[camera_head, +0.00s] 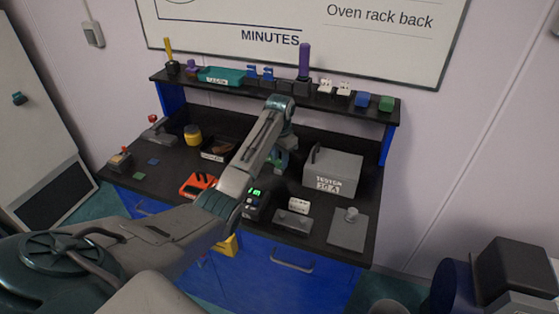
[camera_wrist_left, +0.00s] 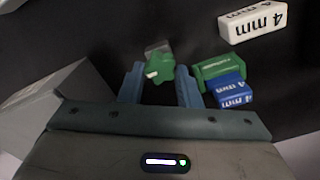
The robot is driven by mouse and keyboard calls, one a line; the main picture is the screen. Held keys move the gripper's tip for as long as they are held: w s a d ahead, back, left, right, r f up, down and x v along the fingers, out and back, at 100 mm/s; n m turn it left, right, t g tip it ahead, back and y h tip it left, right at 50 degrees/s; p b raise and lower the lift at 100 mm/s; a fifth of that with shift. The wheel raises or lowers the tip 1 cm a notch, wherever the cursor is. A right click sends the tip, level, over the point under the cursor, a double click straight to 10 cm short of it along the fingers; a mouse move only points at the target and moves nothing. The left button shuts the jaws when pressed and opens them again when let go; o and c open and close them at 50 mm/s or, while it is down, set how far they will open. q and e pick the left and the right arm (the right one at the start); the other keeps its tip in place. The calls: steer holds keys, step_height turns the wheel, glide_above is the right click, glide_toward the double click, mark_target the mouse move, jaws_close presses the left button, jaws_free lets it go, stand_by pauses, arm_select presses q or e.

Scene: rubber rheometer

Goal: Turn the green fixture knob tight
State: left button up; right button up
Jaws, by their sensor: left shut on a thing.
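The green fixture knob (camera_wrist_left: 158,66) shows in the left wrist view as a lobed knob with a small white mark. A grey piece of the fixture (camera_wrist_left: 158,46) shows just beyond it. My left gripper (camera_wrist_left: 161,75) has its two blue fingers on either side of the knob and is shut on it. In the head view my left gripper (camera_head: 279,163) reaches down to the bench, left of the grey tester box. My arm hides most of the knob there, and only a bit of green shows. My right gripper is not in view.
The grey tester box (camera_head: 333,172) stands close on the right. In the wrist view a green block (camera_wrist_left: 213,70), a blue 4 mm block (camera_wrist_left: 230,92) and a white 4 mm block (camera_wrist_left: 252,22) lie close by. A shelf (camera_head: 350,105) runs along the back.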

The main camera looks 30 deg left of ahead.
arm_select(q)
steer(key=shift+m, duration=1.2)
steer(key=m, duration=0.4)
steer(key=shift+d+m, duration=0.1)
steer(key=shift+m, duration=0.2)
steer(key=o, duration=0.8)
steer(key=shift+o, duration=0.2)
